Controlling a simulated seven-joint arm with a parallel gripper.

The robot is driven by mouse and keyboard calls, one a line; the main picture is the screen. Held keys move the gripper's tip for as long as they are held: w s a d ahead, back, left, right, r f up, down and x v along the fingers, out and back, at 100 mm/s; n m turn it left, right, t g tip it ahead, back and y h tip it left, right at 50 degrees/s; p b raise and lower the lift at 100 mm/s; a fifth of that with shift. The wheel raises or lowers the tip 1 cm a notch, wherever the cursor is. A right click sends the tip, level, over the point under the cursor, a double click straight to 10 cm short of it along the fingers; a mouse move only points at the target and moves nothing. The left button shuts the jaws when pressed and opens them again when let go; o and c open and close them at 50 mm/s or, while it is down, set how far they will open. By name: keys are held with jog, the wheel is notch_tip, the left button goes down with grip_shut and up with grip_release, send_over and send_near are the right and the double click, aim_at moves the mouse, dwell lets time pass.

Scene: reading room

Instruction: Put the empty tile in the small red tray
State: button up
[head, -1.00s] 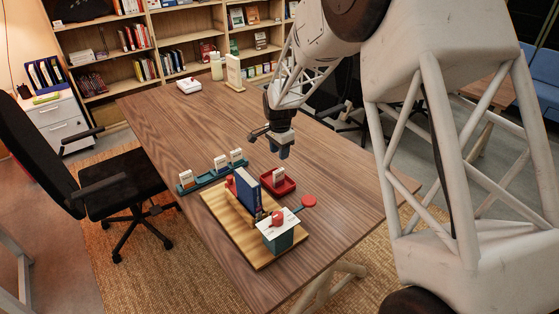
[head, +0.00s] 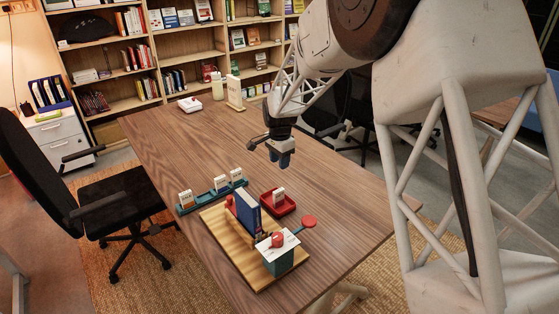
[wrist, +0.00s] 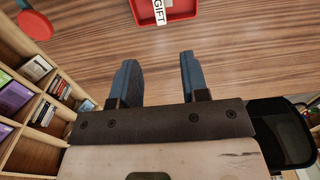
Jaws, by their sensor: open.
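The small red tray (head: 290,208) sits on the table beside the wooden board. A white tile (head: 279,195) stands in it; in the wrist view this tile (wrist: 159,11) reads "GIFT", and the tray (wrist: 184,9) is partly cut off at the top edge. A teal rack (head: 205,197) left of the tray holds three white tiles, at its left end (head: 186,198), right of middle (head: 221,183) and right end (head: 236,174). Their faces are too small to read, so I cannot tell which is empty. My gripper (head: 284,160) is open and empty above the table, beyond the tray; its fingers (wrist: 158,65) show bare wood between them.
The wooden board (head: 222,238) carries a blue book (head: 247,212) and a teal box (head: 280,260) with a white top. A red disc (head: 308,221) sticks out beside it. A black chair (head: 110,195) stands left. The table's far half is mostly clear.

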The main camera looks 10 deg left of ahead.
dwell(0.3)
jog(key=s+d+r+n+t, duration=0.1)
jog(key=s+d+r+n, duration=0.3)
jog(key=s+d+r, duration=1.35)
jog(key=s+d+n, duration=0.2)
jog(key=s+d, duration=0.3)
jog(key=s, duration=0.9)
jog(key=s+d+n+t, duration=0.1)
jog(key=s+d, duration=0.5)
jog(key=s, duration=0.9)
jog(key=shift+s+f+n+t, duration=0.25)
jog(key=shift+s+n+t, duration=0.05)
jog(key=shift+n, duration=0.6)
